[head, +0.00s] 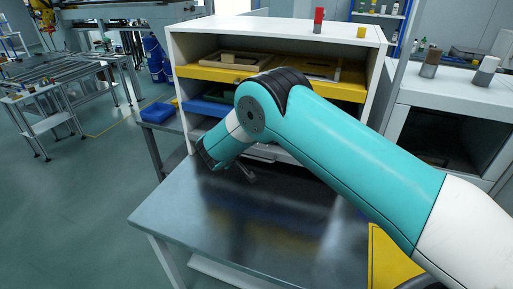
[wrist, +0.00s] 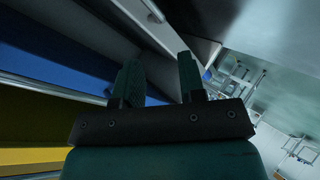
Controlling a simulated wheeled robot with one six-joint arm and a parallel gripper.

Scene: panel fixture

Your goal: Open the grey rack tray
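The grey rack tray (head: 265,153) is the lowest tray in the white rack, mostly hidden behind my arm in the head view. In the wrist view, a grey front (wrist: 125,20) runs along the top, with what looks like a pale handle (wrist: 153,10) near the top edge. My gripper (wrist: 158,62) points toward this area with its two fingers apart and nothing visible between them. The handle is beyond the fingertips, not between them. In the head view my gripper (head: 246,173) is low in front of the rack, just above the table, and small.
The yellow tray (head: 215,74) and blue tray (head: 207,107) sit above in the rack (head: 178,90). The yellow tray holds wooden items. The dark table (head: 240,230) in front is clear. A red-topped block (head: 318,20) stands on the rack. A grey cabinet (head: 440,90) is at right.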

